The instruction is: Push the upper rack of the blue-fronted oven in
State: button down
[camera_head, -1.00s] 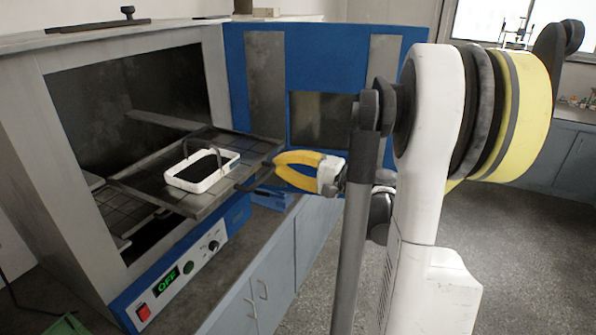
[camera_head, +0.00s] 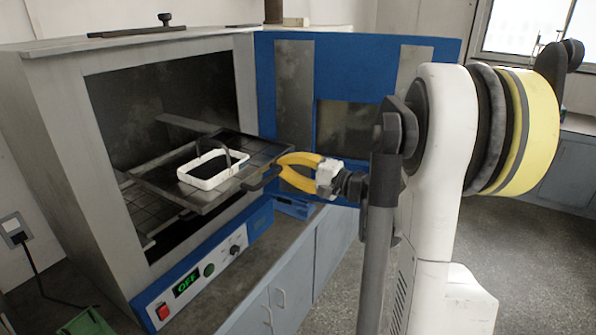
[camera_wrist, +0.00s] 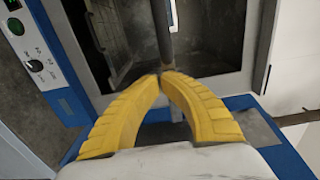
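The blue-fronted oven (camera_head: 60,110) stands on a bench with its blue door (camera_head: 350,65) swung open. The upper rack (camera_head: 192,202) sticks partly out of the oven's mouth. On it sits a white rectangular basket (camera_head: 212,178) with a dark handle. My gripper (camera_head: 278,166) has yellow fingers, closed together at the outer end of the rack, beside its dark front handle (camera_head: 262,180). In the wrist view the fingertips (camera_wrist: 163,76) meet, with a dark bar (camera_wrist: 163,35) just beyond them. I cannot tell whether they pinch anything.
A lower rack (camera_head: 135,208) lies inside the oven. The control panel (camera_head: 205,270) with a green OFF display is below the opening. The open door stands behind my gripper. Grey cabinets (camera_head: 300,285) support the bench; clear floor lies to the right.

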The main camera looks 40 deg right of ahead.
jog(key=x, duration=2.8)
jog(key=shift+b, duration=0.3)
jog(key=shift+f, duration=0.1)
